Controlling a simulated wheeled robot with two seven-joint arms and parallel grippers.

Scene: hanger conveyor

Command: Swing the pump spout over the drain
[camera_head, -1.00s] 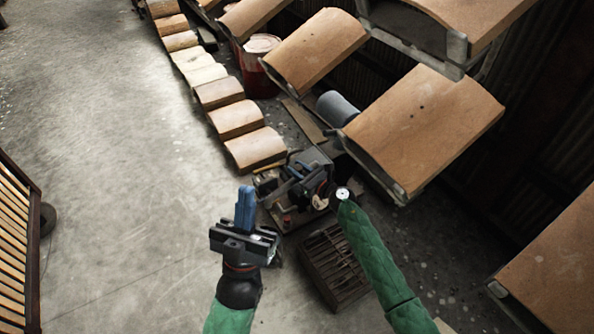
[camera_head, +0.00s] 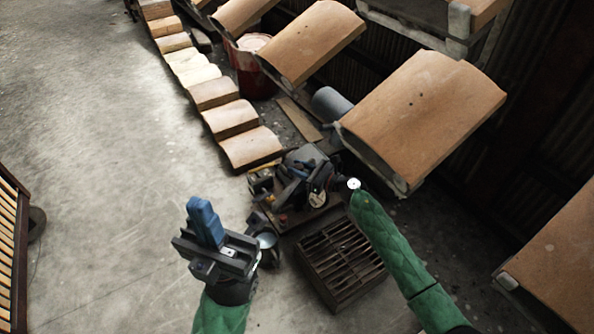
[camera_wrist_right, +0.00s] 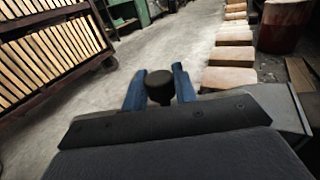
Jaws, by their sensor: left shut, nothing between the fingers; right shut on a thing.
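The drain is a dark slatted grate (camera_head: 343,283) on the floor, in the lower middle of the head view. The dark pump unit (camera_head: 262,183) stands just beyond it, partly hidden by my right gripper. My right gripper (camera_head: 300,168) is over the pump. In the right wrist view its blue fingers (camera_wrist_right: 160,88) close around a dark round knob (camera_wrist_right: 159,80). I cannot make out the spout's outline or where it points. My left gripper (camera_head: 205,220) has its blue fingers together and empty, in front of the pump and left of the grate.
Curved tan tiles on carriers (camera_head: 425,115) hang at the right. A row of tiles (camera_head: 232,120) lies on the floor beyond the pump. A red bucket (camera_head: 250,78) stands behind them. A slatted rack (camera_head: 12,245) is at the left edge. The concrete floor (camera_head: 110,150) at left is clear.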

